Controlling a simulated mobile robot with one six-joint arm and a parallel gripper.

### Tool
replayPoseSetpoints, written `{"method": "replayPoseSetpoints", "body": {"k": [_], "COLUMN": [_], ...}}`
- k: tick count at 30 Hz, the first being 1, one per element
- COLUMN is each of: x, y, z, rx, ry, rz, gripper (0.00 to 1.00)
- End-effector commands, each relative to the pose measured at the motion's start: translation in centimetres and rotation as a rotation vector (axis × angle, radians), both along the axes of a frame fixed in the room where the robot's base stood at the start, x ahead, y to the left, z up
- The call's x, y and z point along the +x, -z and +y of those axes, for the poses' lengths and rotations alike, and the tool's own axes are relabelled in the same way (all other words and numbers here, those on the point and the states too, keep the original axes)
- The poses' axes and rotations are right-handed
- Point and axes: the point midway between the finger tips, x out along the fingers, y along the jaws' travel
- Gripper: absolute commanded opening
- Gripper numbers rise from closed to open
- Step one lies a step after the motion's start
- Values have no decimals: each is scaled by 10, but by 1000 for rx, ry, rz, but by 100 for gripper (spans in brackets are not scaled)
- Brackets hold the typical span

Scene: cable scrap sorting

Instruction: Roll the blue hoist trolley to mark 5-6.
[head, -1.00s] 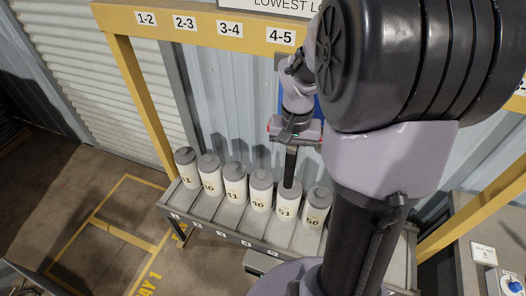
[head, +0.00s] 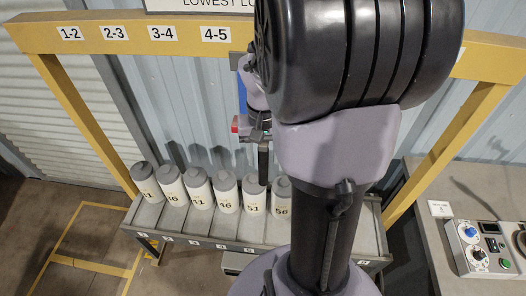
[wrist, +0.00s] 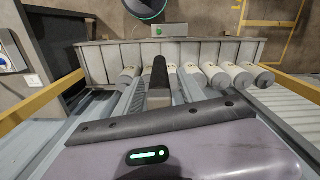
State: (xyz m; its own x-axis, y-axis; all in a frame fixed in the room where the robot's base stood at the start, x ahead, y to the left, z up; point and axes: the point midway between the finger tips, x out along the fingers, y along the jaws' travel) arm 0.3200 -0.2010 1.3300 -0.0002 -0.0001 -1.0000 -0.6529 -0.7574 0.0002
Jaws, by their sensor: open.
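A small part of a blue thing (head: 242,95), probably the hoist trolley, shows below the yellow beam (head: 140,35), just right of the 4-5 label (head: 215,34). My arm hides the rest of it, so I cannot tell whether my gripper touches it. The 5-6 mark is not visible; my arm covers that stretch of beam. My gripper (head: 263,160) is open and points down, in front of the wall and above the row of cylinders. In the wrist view a dark finger (wrist: 159,85) reaches toward the cylinders.
Several white, grey-capped numbered cylinders (head: 198,188) stand in a grey slotted rack (head: 150,213) below the beam. A bench (head: 430,175) with a control box (head: 480,248) is at the right. Yellow-lined floor (head: 90,255) at the left is clear.

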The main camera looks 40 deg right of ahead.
Motion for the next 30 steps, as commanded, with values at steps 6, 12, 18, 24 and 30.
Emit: {"method": "replayPoseSetpoints", "body": {"k": [6,12,18,24,30], "x": [1,1,1,0,0], "y": [-35,-91,-144,-171,-174], "z": [-1,-1,0,0,0], "rx": [-3,-4,-3,-1,-1], "ry": [1,0,0,0,-1], "rz": [-4,-5,-4,-2,-1], "gripper": [47,47,47,47,47]}}
